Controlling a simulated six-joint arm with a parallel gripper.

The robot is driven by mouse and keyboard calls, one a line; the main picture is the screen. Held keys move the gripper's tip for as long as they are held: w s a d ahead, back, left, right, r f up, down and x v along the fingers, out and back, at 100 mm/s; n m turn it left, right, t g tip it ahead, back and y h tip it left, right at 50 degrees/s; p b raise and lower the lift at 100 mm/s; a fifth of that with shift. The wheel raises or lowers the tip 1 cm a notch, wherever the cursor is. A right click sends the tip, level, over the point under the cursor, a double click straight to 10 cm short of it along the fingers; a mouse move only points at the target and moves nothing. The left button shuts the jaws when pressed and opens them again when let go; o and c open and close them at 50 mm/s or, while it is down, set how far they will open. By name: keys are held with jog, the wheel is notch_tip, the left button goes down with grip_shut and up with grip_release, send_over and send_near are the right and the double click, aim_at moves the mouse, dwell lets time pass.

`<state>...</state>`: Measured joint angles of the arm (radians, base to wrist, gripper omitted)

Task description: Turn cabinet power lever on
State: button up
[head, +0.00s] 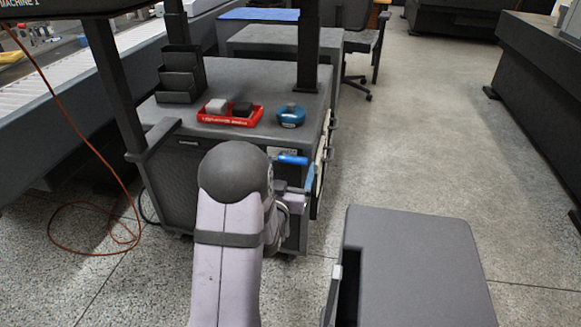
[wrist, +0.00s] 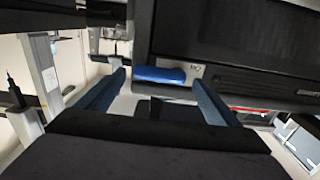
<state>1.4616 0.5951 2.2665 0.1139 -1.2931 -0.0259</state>
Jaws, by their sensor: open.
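The cabinet power lever shows as a blue handle (head: 292,160) on the near side of the grey cabinet (head: 170,185), by its right corner. In the wrist view, the blue lever (wrist: 160,75) lies crosswise in front of a dark panel, beside a small white label (wrist: 194,71). My gripper (head: 294,181) is just below and close to the lever in the head view, partly hidden by my arm. In the wrist view, my gripper (wrist: 158,79) is open, with one dark blue finger on each side of the lever. I cannot tell whether a finger touches it.
On the cabinet top are a red tray (head: 230,119), a blue round item (head: 291,117) and a dark stepped holder (head: 180,75). An orange cable (head: 85,210) lies on the floor at left.

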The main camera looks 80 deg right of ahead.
jog(key=shift+d, duration=0.75)
jog(key=shift+c, duration=0.4)
jog(key=c, duration=1.4)
jog(key=shift+f+m, duration=0.1)
jog(key=shift+m, duration=0.2)
jog(key=w+f+m+b, duration=0.1)
jog(key=m+b, duration=0.1)
jog(key=m, duration=0.3)
jog(key=w+f+m+b, duration=0.1)
jog(key=m+b, duration=0.2)
jog(key=m, duration=0.3)
jog(key=f+m+b, duration=0.1)
jog(key=m+b, duration=0.2)
jog(key=m, duration=0.3)
jog(key=shift+w+f, duration=0.15)
jog(key=shift+w, duration=0.25)
jog(key=shift+m, duration=0.3)
